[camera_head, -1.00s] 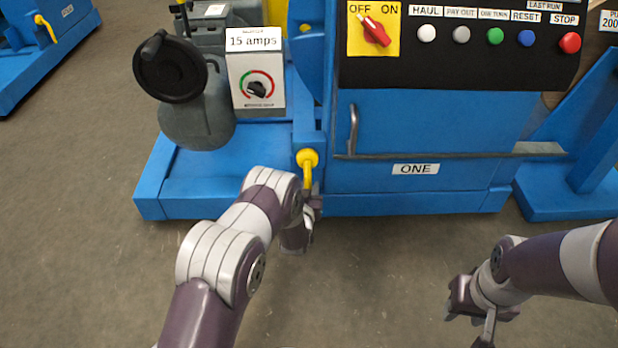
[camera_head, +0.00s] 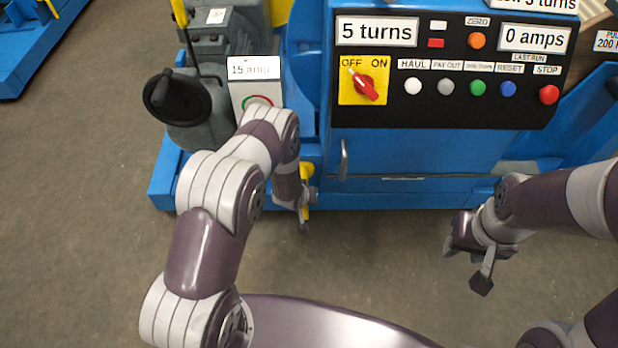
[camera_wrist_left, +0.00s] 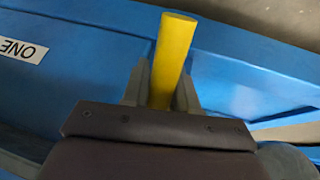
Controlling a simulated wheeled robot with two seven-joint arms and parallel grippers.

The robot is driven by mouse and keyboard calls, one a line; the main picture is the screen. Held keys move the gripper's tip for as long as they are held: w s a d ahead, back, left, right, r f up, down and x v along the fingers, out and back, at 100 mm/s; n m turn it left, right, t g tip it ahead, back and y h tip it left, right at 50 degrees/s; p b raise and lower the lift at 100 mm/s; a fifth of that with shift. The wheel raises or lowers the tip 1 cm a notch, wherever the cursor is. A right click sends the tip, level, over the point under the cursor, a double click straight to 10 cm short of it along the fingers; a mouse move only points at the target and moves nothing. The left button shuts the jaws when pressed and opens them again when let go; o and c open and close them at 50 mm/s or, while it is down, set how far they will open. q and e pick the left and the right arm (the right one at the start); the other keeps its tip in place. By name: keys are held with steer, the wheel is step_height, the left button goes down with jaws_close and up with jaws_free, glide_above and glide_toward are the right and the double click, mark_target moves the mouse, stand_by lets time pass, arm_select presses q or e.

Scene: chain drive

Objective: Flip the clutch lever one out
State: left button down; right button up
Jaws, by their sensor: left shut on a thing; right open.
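The yellow clutch lever (camera_head: 306,172) is on the front of the blue machine, at the left edge of the panel marked ONE. My left gripper (camera_head: 304,203) is at the lever, low in front of the machine. The left wrist view shows the yellow lever (camera_wrist_left: 174,55) between the two fingers of my left gripper (camera_wrist_left: 163,92), which are shut on it. The lever's pivot is partly hidden by my left arm in the head view. My right gripper (camera_head: 470,252) is open and empty over the floor at the right, apart from the machine.
The control panel (camera_head: 450,90) has a red OFF/ON switch (camera_head: 366,87), several buttons and displays reading 5 turns and 0 amps. A black handwheel (camera_head: 178,98) and a 15 amps box (camera_head: 252,72) stand at the left. The grey floor (camera_head: 380,260) in front is clear.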

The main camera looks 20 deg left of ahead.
arm_select(q)
steer(key=shift+s+r+g+p, duration=0.25)
steer(key=shift+r+g+p, duration=0.4)
steer(key=shift+g+p, duration=0.25)
steer(key=shift+h, duration=0.3)
steer(key=c, duration=1)
jaws_free()
steer(key=shift+w, duration=0.1)
steer(key=shift+o, duration=0.2)
steer(key=shift+r, duration=0.1)
steer(key=p+v, duration=0.5)
steer(key=v, duration=0.7)
steer(key=shift+r, duration=0.3)
steer(key=shift+s, duration=0.2)
